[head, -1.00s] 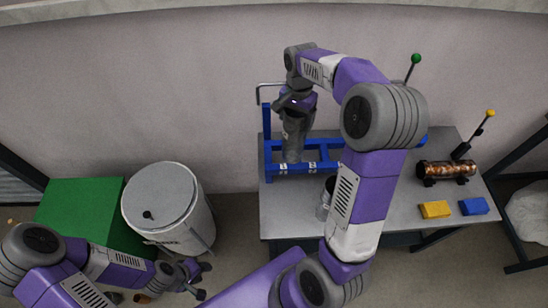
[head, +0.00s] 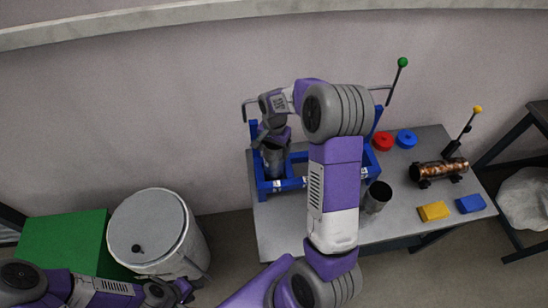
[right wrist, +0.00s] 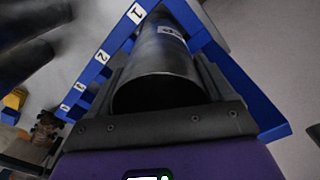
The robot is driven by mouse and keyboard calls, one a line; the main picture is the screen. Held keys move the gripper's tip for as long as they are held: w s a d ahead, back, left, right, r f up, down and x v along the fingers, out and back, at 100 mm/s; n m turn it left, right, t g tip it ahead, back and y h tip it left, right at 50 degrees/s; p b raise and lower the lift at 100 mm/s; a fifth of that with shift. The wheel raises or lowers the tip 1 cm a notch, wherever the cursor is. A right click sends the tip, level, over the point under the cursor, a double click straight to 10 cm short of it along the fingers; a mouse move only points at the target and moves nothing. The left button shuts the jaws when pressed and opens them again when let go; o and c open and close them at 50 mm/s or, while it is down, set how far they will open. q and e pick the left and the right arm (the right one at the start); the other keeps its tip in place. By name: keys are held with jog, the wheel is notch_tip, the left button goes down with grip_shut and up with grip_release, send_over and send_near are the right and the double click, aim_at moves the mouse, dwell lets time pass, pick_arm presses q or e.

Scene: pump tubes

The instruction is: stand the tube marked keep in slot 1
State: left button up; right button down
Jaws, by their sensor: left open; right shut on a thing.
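A dark metal tube (head: 274,158) is shut in my right gripper (head: 271,138), upright at the left end of the blue rack (head: 282,186). In the right wrist view the tube (right wrist: 160,85) is between the fingers of my right gripper (right wrist: 165,90). It bears a small pale label too blurred to read. The rack's label 1 (right wrist: 136,13) is the closest number to it. I cannot tell if its bottom is seated. My left gripper (head: 178,292) is open and empty, low beside the white bin.
The grey table (head: 285,222) also bears red (head: 383,141) and blue (head: 406,139) rings, a copper-coloured cylinder (head: 438,170), and yellow (head: 434,211) and blue (head: 470,203) blocks. A white bin (head: 150,232) and green box (head: 65,243) stand at left. My right arm hides part of the rack.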

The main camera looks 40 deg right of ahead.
jog(key=shift+f+b, duration=0.3)
jog(key=shift+f, duration=2.05)
grip_release()
jog(key=shift+f, duration=0.15)
notch_tip(320, 180, up, 12)
jog(key=shift+r+p, duration=0.2)
jog(key=shift+p, duration=0.65)
jog(key=shift+f, duration=0.1)
